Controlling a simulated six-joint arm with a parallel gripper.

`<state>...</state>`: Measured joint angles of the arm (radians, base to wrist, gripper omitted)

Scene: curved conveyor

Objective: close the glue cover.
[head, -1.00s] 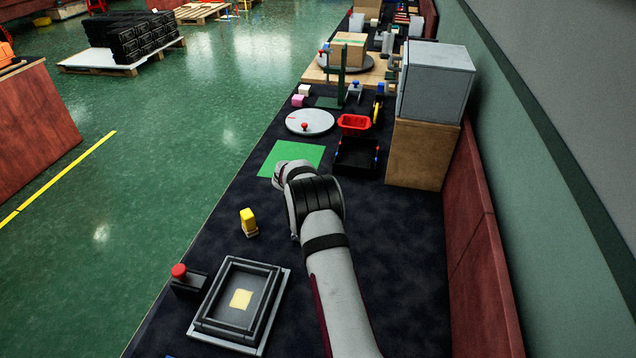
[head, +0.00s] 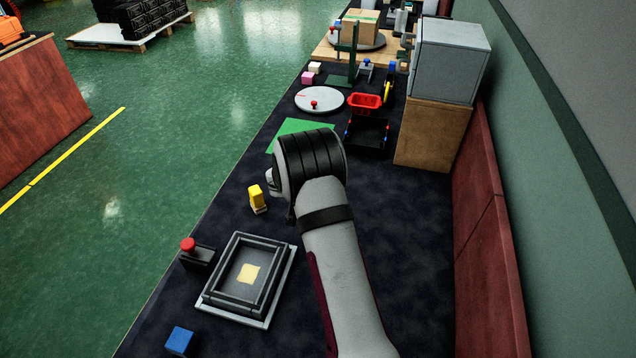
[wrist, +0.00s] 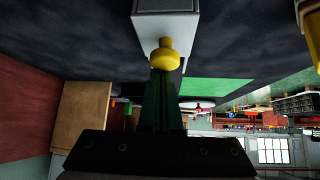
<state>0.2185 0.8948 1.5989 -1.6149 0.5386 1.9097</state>
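In the wrist view, which looks upside down, a grey box-like part with a yellow knob (wrist: 164,54) is close in front of my gripper (wrist: 150,150). I cannot tell whether this is the glue cover. Dark greenish upright shapes lie between the gripper's dark body and the knob; I cannot tell whether they are fingers or whether anything touches the knob. In the head view my forearm and wrist hide the gripper and the grey part. A yellow block-like object (head: 257,199) stands left of my wrist; part of a yellow thing also shows at the wrist view's edge (wrist: 308,30).
A dark-framed tray (head: 218,301) with a yellow square (head: 248,273) sits in front, beside a red button (head: 188,245) and a blue block (head: 179,341). A green mat (head: 290,128), white disc (head: 330,97) and grey cabinet (head: 450,60) are farther back. Dark tabletop right of my arm is clear.

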